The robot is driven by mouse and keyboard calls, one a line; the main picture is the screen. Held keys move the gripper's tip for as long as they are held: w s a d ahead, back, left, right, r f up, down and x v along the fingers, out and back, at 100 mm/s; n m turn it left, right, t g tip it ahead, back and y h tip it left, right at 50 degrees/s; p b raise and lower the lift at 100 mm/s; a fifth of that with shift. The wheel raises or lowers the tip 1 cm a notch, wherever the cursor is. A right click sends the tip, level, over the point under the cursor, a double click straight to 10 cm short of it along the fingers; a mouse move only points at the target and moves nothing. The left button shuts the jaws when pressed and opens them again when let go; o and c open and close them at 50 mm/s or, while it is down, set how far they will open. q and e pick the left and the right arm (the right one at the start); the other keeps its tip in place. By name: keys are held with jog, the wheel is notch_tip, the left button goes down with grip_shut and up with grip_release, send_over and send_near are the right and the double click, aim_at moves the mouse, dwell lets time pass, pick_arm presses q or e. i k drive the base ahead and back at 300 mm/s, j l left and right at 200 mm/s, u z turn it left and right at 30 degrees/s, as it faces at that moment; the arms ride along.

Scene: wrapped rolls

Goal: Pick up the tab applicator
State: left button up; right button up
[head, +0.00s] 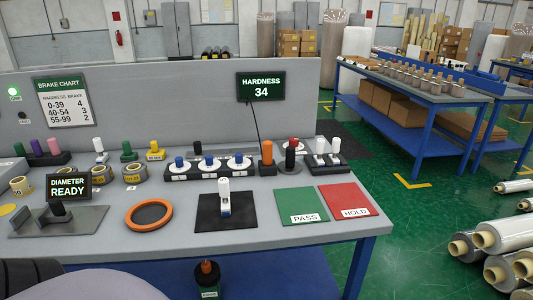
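Nothing in the head view is labelled as a tab applicator, so I cannot tell for certain which tool it is. A small white-and-blue upright tool (224,197) stands on a black mat (208,222) in the middle of the grey bench. Behind it are an orange tool (266,153), a black tool with a red top (291,158) and a black holder with two white-topped tools (320,150). Neither of my grippers is in view.
A green PASS mat (300,201) and a red HOLD mat (350,203) lie right of the black mat. An orange-rimmed ring (149,215) and the diameter gauge (69,188) are left. Wrapped rolls (497,236) lie on the floor at right.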

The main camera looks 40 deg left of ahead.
aim_at(224, 182)
jog(key=u, duration=1.65)
